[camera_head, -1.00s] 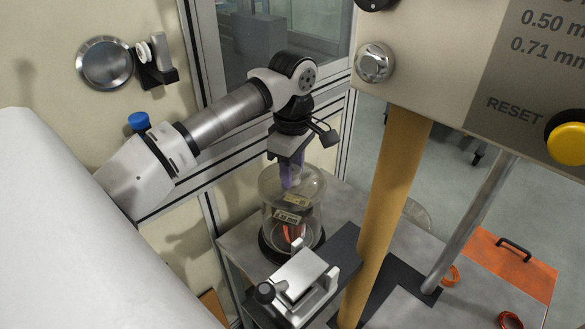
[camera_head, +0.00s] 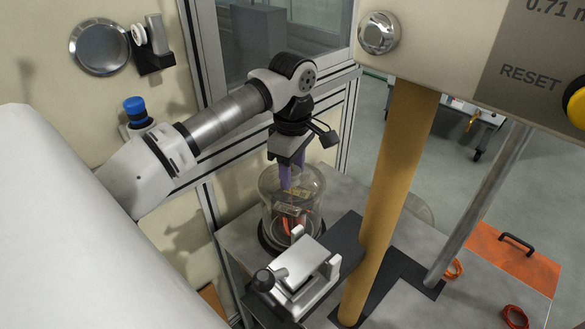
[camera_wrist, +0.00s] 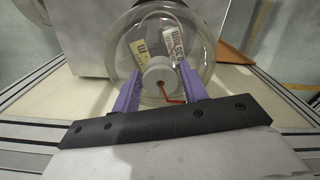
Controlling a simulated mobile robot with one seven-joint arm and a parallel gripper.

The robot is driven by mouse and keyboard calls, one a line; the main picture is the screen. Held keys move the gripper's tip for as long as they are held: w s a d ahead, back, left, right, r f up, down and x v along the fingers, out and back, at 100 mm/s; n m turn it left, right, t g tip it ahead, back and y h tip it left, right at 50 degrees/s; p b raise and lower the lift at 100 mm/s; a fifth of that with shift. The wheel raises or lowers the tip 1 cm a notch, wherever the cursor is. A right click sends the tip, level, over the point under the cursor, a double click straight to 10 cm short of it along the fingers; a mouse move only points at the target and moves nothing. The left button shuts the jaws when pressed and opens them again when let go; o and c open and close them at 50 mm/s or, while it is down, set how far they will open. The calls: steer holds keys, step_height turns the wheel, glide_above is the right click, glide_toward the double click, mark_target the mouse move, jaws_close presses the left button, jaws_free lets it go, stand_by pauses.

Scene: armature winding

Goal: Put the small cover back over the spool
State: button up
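The small cover (camera_head: 309,188) is a clear dome, upright around the spool (camera_head: 287,210), which shows through it with pale labels and orange wire. A black round base (camera_head: 268,241) lies below. I cannot tell whether the dome's rim touches the base. My gripper (camera_head: 291,182) points down at the cover's top from above. In the wrist view, its purple fingers (camera_wrist: 158,86) stand close on both sides of a round pale knob (camera_wrist: 158,70), and the clear dome (camera_wrist: 204,62) spreads beyond. The gripper looks shut on the cover's top; the finger contact is not fully clear.
A metal clamp block (camera_head: 305,268) stands close in front of the cover. A tan post (camera_head: 398,185) and a grey rod (camera_head: 482,210) rise to the right, below a control panel (camera_head: 455,60). An orange plate (camera_head: 510,262) lies at the right of the table.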

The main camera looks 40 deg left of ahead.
steer(key=o, duration=0.4)
steer(key=shift+c, duration=0.2)
step_height(320, 180, up, 14)
steer(key=b, duration=0.1)
steer(key=shift+f, duration=0.1)
